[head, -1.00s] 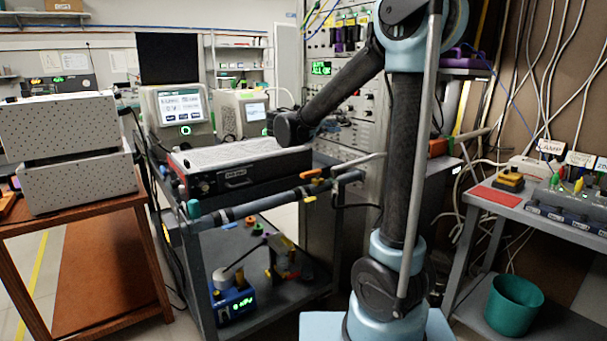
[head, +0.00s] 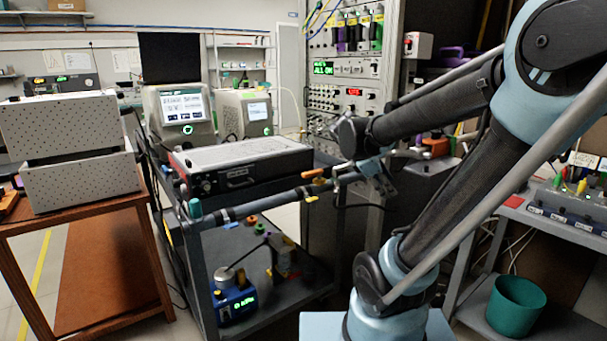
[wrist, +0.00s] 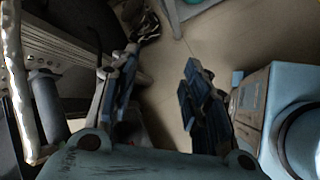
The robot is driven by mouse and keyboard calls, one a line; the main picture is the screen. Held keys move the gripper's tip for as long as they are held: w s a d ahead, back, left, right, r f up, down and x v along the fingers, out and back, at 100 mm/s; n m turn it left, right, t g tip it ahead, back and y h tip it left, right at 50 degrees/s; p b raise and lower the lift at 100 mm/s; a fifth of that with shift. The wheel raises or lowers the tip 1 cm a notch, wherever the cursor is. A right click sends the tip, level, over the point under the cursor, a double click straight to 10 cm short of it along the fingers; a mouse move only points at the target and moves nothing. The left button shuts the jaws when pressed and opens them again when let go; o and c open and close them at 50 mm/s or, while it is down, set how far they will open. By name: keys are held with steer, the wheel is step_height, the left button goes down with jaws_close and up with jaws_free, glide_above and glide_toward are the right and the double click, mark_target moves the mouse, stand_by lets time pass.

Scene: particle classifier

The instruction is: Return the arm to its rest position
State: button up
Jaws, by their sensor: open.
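My gripper (head: 382,186) hangs at the end of my black and light-blue arm, in the middle of the head view. It is beside the right end of the cart's front rail and points downward. In the wrist view my gripper (wrist: 158,75) has its two dark blue fingers spread apart, with only floor visible between them. It is open and empty. My arm is bent, with its elbow out at the upper right and its forearm reaching back left. Whether the gripper touches the rail cannot be told.
The grey cart (head: 265,312) stands left of my arm, with a flat instrument box (head: 245,160) on top. A tall instrument rack (head: 345,80) stands behind the gripper. A side table (head: 545,222) and a green bin (head: 515,305) are at the right. Bare floor (wrist: 165,75) shows below the gripper.

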steer(key=s+a+f+m+y, duration=0.3)
steer(key=s+f+m, duration=0.3)
steer(key=s+m, duration=0.2)
steer(key=s+a+f+m+g+y, duration=0.1)
steer(key=s+a+f+m+y, duration=0.2)
steer(key=s+f+m, duration=0.4)
steer(key=shift+s+a+m+y, duration=0.2)
steer(key=shift+s+m+y, duration=0.15)
steer(key=shift+m+y, duration=0.25)
